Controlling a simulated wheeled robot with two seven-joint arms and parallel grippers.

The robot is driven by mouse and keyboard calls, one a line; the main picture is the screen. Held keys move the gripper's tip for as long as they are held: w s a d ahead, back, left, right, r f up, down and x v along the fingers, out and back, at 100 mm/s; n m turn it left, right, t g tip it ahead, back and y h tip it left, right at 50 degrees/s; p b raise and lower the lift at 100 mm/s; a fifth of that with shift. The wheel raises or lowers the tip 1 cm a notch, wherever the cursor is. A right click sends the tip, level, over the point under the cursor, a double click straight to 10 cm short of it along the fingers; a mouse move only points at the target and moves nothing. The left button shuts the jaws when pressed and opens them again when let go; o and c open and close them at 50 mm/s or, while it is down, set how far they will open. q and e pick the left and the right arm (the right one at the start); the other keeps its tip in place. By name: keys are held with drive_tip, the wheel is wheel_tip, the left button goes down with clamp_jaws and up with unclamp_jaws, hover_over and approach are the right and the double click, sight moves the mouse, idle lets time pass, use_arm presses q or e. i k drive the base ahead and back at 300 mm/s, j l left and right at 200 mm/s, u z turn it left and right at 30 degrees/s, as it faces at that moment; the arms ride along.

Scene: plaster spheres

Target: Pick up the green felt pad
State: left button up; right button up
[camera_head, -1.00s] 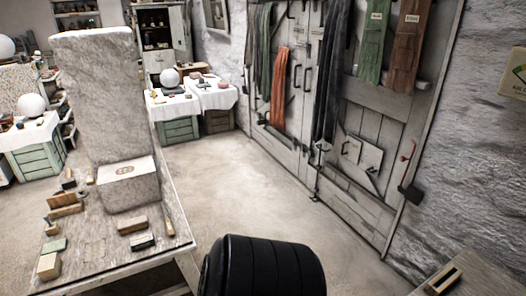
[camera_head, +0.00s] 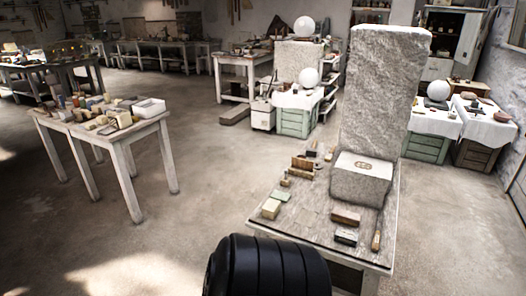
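Neither of my grippers shows in the head view. A black ribbed part of my own body is at the bottom middle.
A tall rough stone slab (camera_head: 383,90) stands on the near table behind a pale stone block (camera_head: 362,178). Brown blocks (camera_head: 345,217) and a wooden-handled tool (camera_head: 377,236) lie in front. Another cluttered table (camera_head: 150,125) stands left. Open floor lies between.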

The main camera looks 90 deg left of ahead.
sight(282, 196)
drive_tip(key=u, duration=2.65)
drive_tip(key=z, duration=3.35)
drive_tip(key=u, duration=3.35)
